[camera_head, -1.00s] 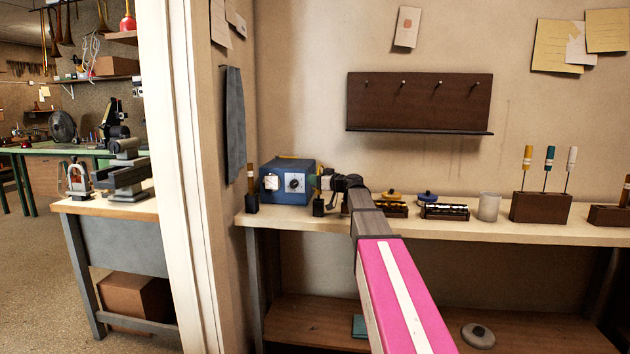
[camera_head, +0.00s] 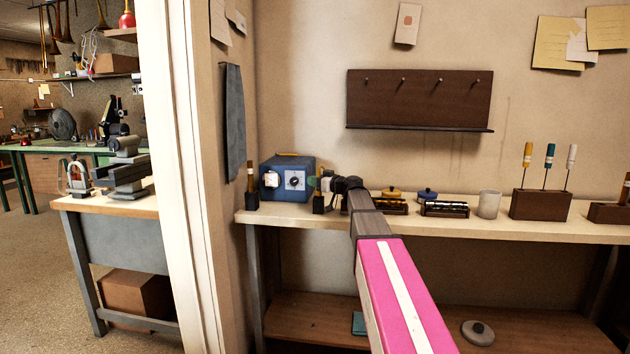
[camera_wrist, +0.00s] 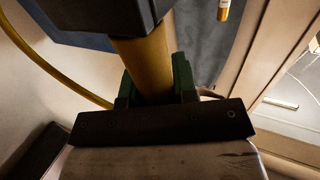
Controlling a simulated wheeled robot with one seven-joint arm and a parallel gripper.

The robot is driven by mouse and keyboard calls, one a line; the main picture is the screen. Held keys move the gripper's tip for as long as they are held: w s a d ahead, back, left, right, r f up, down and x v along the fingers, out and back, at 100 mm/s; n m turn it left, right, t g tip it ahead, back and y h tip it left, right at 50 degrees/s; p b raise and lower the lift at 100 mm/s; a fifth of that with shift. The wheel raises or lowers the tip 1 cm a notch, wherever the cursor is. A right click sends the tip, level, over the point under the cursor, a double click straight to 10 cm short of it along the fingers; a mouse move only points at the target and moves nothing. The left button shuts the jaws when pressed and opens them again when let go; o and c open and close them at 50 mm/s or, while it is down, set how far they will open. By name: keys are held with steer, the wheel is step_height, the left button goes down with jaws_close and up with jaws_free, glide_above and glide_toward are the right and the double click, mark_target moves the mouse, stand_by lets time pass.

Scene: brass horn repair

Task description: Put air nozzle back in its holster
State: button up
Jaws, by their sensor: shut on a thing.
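My gripper (camera_head: 328,185) is at the bench, right beside the blue box. In the wrist view its green fingers (camera_wrist: 153,80) are shut on the yellow-brown body of the air nozzle (camera_wrist: 146,60). The far end of the nozzle meets a dark block, the holster (camera_wrist: 95,12); how deep it sits is hidden. In the head view the small black holster (camera_head: 318,204) stands on the bench, with the brass-coloured nozzle (camera_head: 317,186) upright above it.
The blue box (camera_head: 287,183) with a gauge stands close behind left. Another black holder (camera_head: 252,201) with a brass-coloured tool is further left. Right of my gripper are dark trays (camera_head: 444,211), a pale cup (camera_head: 489,205) and a screwdriver block (camera_head: 540,207). A yellow hose (camera_wrist: 60,75) curves in the wrist view.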

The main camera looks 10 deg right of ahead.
steer(key=shift+f, duration=0.95)
steer(key=shift+r, duration=0.1)
steer(key=shift+r, duration=1.4)
steer(key=shift+f, duration=1.5)
stand_by(0.9)
steer(key=o, duration=1)
steer(key=shift+s, duration=0.1)
steer(key=v, duration=1)
steer(key=shift+s+d, duration=0.2)
steer(key=shift+d, duration=0.1)
